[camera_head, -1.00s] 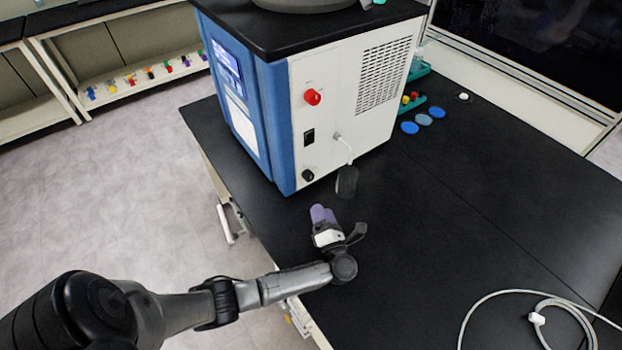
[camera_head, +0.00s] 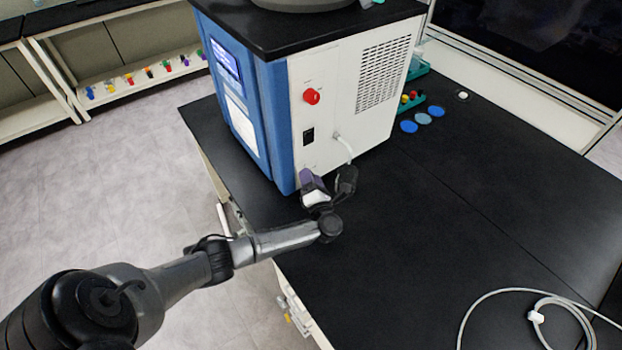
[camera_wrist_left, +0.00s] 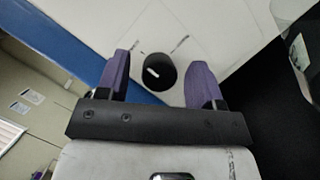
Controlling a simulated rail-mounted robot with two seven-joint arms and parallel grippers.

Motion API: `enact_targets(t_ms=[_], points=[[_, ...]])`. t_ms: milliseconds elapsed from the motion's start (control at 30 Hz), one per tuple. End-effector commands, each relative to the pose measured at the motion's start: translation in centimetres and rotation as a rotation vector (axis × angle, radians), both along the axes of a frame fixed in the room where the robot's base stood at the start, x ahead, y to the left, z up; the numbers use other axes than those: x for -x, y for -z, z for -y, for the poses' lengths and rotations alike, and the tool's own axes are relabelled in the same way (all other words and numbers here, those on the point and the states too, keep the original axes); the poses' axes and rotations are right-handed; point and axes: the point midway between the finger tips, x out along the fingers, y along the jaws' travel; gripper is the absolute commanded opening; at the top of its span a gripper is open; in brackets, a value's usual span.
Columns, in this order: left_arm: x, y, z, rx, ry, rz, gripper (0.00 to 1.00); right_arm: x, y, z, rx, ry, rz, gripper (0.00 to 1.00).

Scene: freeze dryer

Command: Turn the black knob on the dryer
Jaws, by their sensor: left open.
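The dryer (camera_head: 345,75) is a white and blue box with a black top, standing on the black bench. Its black knob (camera_wrist_left: 159,72) is round with a white mark and sits low on the white side panel. In the wrist view the knob appears between the two purple fingers of my left gripper (camera_wrist_left: 158,82), which are open and apart from it on both sides. In the head view my left gripper (camera_head: 309,180) is at the lower corner of the panel and hides the knob. My right gripper is not in view.
A coiled white cable (camera_head: 537,318) lies at the bench's front right. The bench's middle is clear.

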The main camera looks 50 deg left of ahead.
Motion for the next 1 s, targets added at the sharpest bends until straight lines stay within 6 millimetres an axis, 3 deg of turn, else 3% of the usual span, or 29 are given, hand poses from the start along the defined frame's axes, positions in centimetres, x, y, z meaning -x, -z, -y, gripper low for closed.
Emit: enact_targets(t_ms=[233, 733, 1000], points=[[-0.02, 0.0, -0.01, 0.0, 0.0, 0.0, 0.61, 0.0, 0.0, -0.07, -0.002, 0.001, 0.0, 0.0], [-0.01, 0.01, 0.02, 0.001, 0.001, 0.0, 0.13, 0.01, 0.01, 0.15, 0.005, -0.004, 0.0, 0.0], [0.04, -0.1, 0.11, 0.002, 0.0, -0.033, 0.12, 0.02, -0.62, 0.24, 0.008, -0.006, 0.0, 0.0]])
